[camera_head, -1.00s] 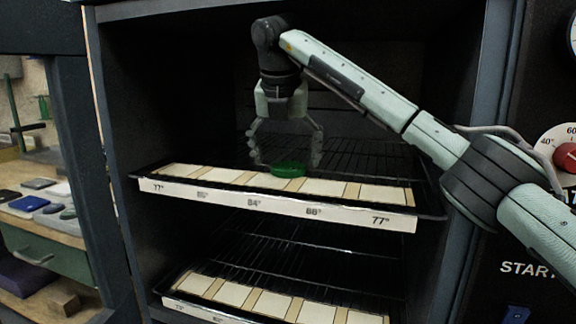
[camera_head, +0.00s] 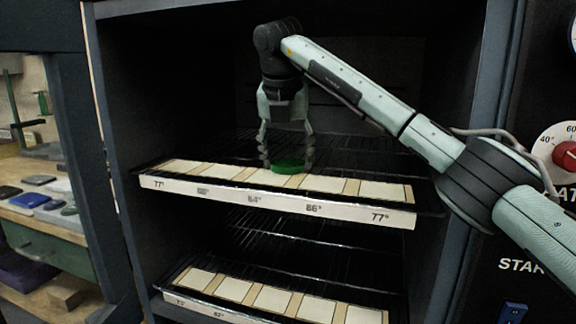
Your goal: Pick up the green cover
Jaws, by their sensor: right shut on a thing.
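The green cover (camera_head: 288,167) is a small round green piece on the upper tray (camera_head: 228,171), around the middle of its row of cream tiles. My right gripper (camera_head: 286,158) points straight down above the tray. Its fingers are closed in on the green cover, one at each side. The cover looks to be still at tray level; whether it is clear of the surface I cannot tell. My left gripper is not in view.
The tray sits on a wire rack inside a dark cabinet, with temperature labels on its front strip (camera_head: 280,203). A second tray (camera_head: 273,299) is below. A red dial (camera_head: 567,155) is on the right panel. A workbench (camera_head: 45,220) stands at left.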

